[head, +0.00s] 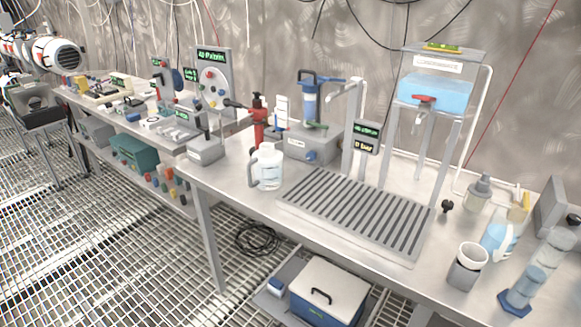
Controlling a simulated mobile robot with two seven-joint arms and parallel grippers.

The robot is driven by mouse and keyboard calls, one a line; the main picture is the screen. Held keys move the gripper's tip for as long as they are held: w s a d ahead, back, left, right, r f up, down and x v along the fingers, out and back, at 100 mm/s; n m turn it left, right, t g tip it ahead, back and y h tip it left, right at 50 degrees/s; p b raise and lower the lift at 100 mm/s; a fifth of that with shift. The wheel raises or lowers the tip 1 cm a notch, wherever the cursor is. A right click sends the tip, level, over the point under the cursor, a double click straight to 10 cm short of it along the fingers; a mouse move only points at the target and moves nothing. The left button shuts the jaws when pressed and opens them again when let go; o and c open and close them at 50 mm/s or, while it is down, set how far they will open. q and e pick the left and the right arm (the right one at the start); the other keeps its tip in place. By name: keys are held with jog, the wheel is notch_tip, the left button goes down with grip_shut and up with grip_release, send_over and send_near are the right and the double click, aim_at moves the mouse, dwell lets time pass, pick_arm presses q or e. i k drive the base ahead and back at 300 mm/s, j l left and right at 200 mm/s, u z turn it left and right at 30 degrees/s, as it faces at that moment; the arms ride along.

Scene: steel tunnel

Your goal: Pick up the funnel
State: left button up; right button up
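I cannot make out a funnel for certain. A white, round-rimmed open vessel (468,256) stands in a grey holder near the front right of the steel bench (240,187); its lower part is hidden, so I cannot tell whether it is a funnel. A clear jug with blue liquid (498,240) stands behind it to the right, with a yellow item (519,207) behind. Neither of my grippers shows in the head view.
A clear cylinder with a blue base (526,288) is at the right. A blue cooler (325,296) sits below.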

aim_at(472, 256)
jog(key=z, duration=1.15)
